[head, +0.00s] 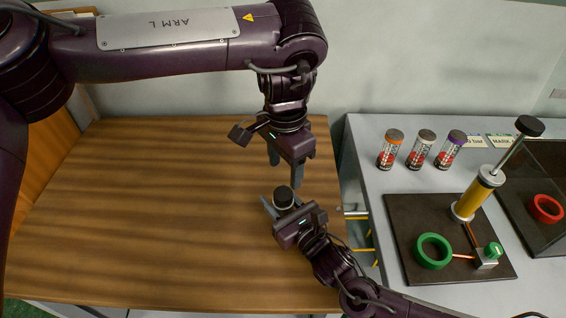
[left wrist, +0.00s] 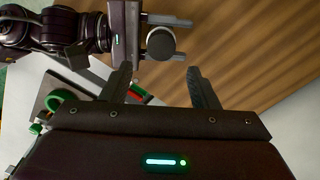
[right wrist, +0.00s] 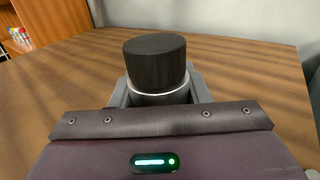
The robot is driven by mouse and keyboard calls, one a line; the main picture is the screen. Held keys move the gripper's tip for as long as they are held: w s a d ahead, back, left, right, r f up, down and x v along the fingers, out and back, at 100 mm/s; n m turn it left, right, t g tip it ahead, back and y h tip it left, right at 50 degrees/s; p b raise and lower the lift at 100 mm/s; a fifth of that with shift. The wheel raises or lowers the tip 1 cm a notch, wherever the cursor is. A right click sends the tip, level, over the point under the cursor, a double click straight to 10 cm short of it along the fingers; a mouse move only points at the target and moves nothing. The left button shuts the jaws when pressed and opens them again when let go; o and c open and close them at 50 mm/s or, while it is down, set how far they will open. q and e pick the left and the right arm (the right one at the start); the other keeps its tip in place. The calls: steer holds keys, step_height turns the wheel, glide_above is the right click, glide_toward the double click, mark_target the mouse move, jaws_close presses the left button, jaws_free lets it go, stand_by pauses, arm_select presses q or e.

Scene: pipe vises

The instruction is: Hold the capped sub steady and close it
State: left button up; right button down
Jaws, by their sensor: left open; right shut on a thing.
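The capped sub (head: 284,195) has a round black cap and stands upright in my right gripper (head: 283,207), above the wooden table. In the right wrist view, the sub (right wrist: 155,62) sits between the fingers, with a thin pale ring below its cap. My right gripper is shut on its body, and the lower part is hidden. My left gripper (head: 285,172) is open and empty, pointing down above the sub and apart from it. In the left wrist view, the cap (left wrist: 161,43) appears beyond my spread left fingers (left wrist: 160,80).
The wooden table (head: 150,220) is otherwise clear. To the right, a grey bench (head: 375,200) carries three small canisters (head: 420,150), a dark mat (head: 410,215) with a green ring (head: 433,251) and yellow pump (head: 475,195), and a red ring (head: 546,208).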

mark_target(283, 193)
arm_select(q)
steer(key=shift+a+n, duration=0.2)
steer(key=shift+n, duration=0.8)
steer(key=shift+f, duration=3.95)
steer(key=shift+c, duration=0.3)
